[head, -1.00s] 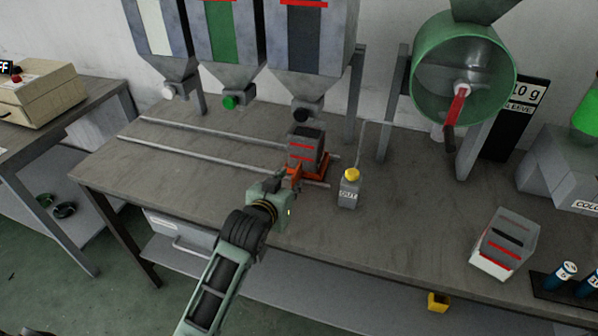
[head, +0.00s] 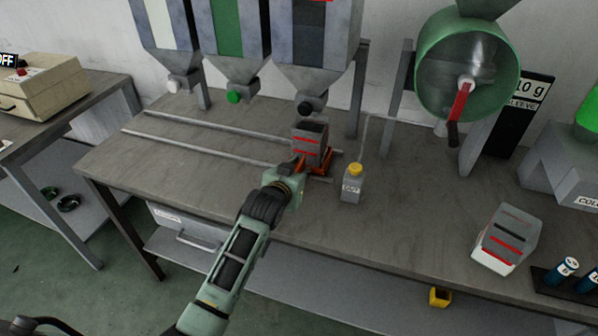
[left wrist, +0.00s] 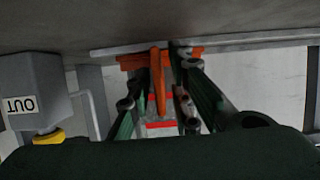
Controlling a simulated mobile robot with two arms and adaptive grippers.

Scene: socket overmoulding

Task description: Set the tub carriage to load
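The tub carriage (head: 322,170) is an orange base at the right end of two rails, below the dark hopper's black outlet. A grey tub (head: 310,145) with red lines stands upright on it. My left gripper (head: 299,169) is at the carriage's near side, at its orange handle. In the left wrist view, the handle (left wrist: 158,82) stands between the fingers of the left gripper (left wrist: 158,95). The fingers look apart, with a gap beside the handle; contact is not clear.
The rails (head: 208,147) run free to the left, under the green (head: 234,96) and white outlets. A grey OUT box (head: 352,184) with a yellow top stands close right of the carriage. A green drum with a red crank (head: 460,105) stands farther right.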

